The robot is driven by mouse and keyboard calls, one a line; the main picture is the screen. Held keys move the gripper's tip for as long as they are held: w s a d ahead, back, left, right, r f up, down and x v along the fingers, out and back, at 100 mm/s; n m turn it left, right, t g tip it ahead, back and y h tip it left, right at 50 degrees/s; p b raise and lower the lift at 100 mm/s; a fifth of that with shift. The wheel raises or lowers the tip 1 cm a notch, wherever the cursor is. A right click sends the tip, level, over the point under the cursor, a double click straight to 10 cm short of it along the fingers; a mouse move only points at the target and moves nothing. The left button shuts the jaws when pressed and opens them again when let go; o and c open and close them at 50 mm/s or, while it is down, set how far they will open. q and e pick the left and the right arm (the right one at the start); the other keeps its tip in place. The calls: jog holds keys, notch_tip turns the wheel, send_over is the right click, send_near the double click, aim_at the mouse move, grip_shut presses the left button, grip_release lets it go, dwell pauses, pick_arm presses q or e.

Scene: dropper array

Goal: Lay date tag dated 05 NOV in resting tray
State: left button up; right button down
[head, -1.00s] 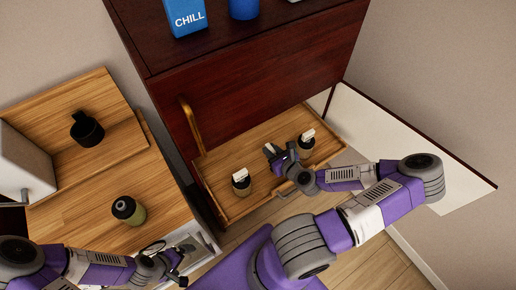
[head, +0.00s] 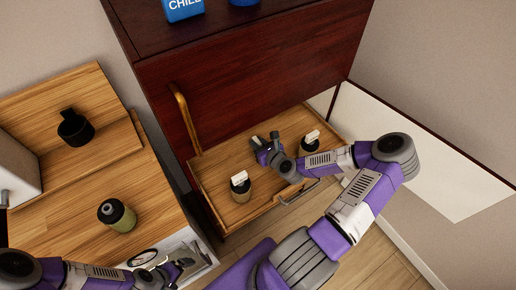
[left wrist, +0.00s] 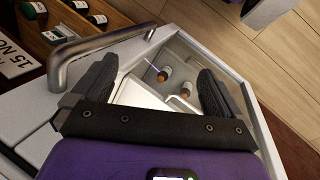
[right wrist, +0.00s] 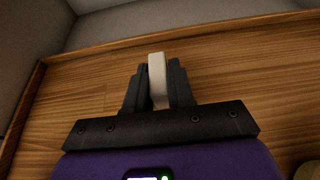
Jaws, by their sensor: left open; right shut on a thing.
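My right gripper (head: 265,143) is shut on a thin white date tag. The tag shows edge-on in the right wrist view (right wrist: 157,78), upright between the fingers; its date cannot be read. The gripper is over the back part of a wooden tray (head: 224,163) that extends from the dark cabinet. Two round holders with white tags stand in this tray, one at front left (head: 242,190) and one at right (head: 309,146). My left gripper (head: 178,268) is open and empty. In the left wrist view it (left wrist: 160,85) is above a pale open drawer.
Small bottles (left wrist: 163,74) lie inside the pale drawer, and a metal handle (left wrist: 90,42) is beside it.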

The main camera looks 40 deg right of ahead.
jog(key=shift+f, duration=0.95)
jog(key=shift+r, duration=0.1)
jog(key=c, duration=1.4)
grip_release()
jog(key=shift+f, duration=0.2)
jog(key=o, duration=0.4)
